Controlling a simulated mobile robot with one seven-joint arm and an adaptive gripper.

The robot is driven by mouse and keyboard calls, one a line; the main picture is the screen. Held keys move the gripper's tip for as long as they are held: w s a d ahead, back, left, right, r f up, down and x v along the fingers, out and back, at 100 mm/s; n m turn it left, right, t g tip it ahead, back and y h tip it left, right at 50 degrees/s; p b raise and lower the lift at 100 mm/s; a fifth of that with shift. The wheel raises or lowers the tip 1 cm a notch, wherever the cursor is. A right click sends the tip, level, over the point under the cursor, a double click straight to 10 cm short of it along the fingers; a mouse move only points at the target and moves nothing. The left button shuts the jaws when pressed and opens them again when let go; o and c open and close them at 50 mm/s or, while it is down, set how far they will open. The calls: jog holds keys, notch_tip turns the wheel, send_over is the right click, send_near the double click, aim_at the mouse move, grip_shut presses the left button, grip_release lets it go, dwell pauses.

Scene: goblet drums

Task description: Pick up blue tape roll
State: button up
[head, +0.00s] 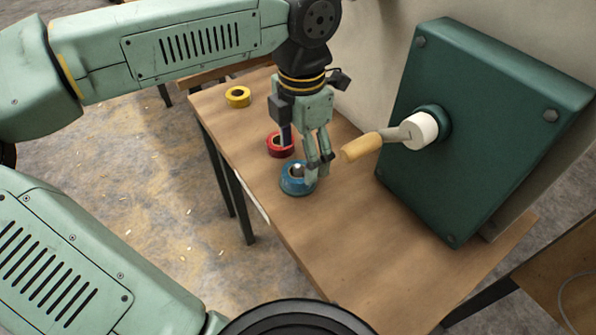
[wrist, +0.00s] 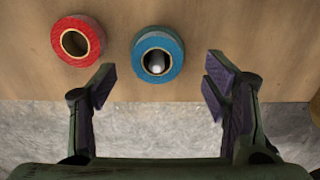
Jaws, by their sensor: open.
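The blue tape roll (head: 291,184) lies flat on the wooden table, near its left edge in the head view. In the wrist view the blue tape roll (wrist: 176,76) is beyond the fingertips, roughly between the two fingers. Something pale shows inside its hole. My gripper (head: 319,165) is just over the right side of the roll in the head view and partly covers it. In the wrist view my gripper (wrist: 160,84) has its fingers wide apart with nothing between them.
A red tape roll (head: 275,146) lies close behind the blue one, and a yellow roll (head: 237,97) lies farther back. A green box (head: 470,130) with a crank and wooden handle (head: 362,147) stands at the right. The near part of the table (head: 370,250) is clear.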

aim_at(300, 165)
notch_tip(300, 165, down, 4)
jog(key=shift+w+a+f+p, duration=0.15)
jog(key=shift+f+p, duration=0.1)
jog(key=shift+p, duration=0.2)
jog(key=c, duration=1.3)
